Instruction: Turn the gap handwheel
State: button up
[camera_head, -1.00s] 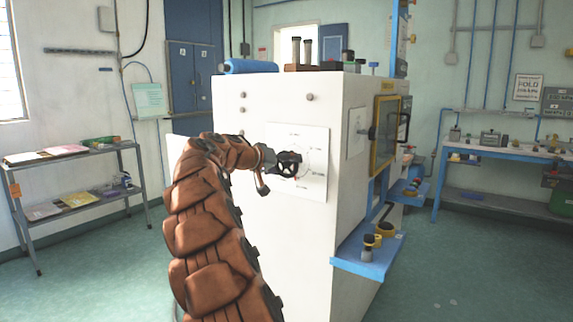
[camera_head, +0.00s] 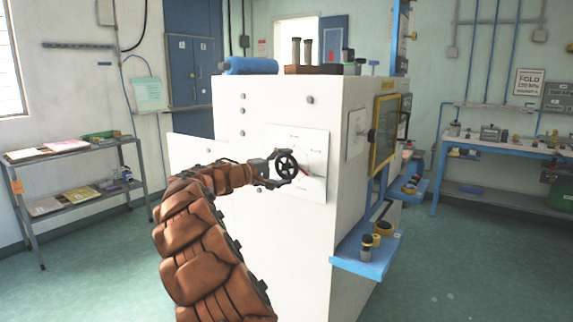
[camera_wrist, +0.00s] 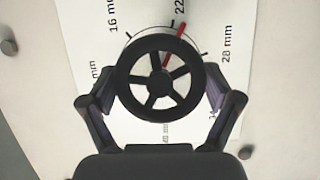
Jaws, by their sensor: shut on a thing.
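The gap handwheel (camera_head: 286,164) is a black spoked wheel on the side of the white machine. It also shows in the wrist view (camera_wrist: 158,78), in front of a white dial plate (camera_head: 313,149) with mm marks. A red pointer (camera_wrist: 172,45) shows past the wheel's rim, close to the "22" mark. My gripper (camera_head: 280,170) is at the wheel, and its two fingers (camera_wrist: 160,105) are on either side of the rim, shut on it. The lower dial marks are partly hidden by the wheel and gripper.
The white machine (camera_head: 290,220) stands in the middle, with a blue shelf (camera_head: 355,255) jutting out at its right. A metal rack (camera_head: 75,150) stands at the left wall. A blue bench (camera_head: 485,147) stands at the right. Green floor is open at front left.

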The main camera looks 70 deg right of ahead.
jog(key=n+h, duration=0.1)
jog(key=n, duration=0.1)
jog(key=shift+s+n+g+p, duration=0.1)
jog(key=shift+n+g+p, duration=0.2)
jog(key=shift+n+p, duration=0.1)
jog(key=n+h, duration=0.1)
jog(key=n, duration=0.1)
jog(key=n+p, duration=0.1)
jog(key=n, duration=0.2)
jog(key=shift+h, duration=0.4)
jog(key=n+t+h+p, duration=0.1)
jog(key=n, duration=0.2)
jog(key=n+t+h+p, duration=0.1)
jog(key=n, duration=0.2)
jog(key=shift+n+h, duration=0.3)
jog(key=shift+n, duration=0.4)
jog(key=o, duration=0.9)
jog(key=shift+c, duration=0.2)
jog(key=v, duration=1.2)
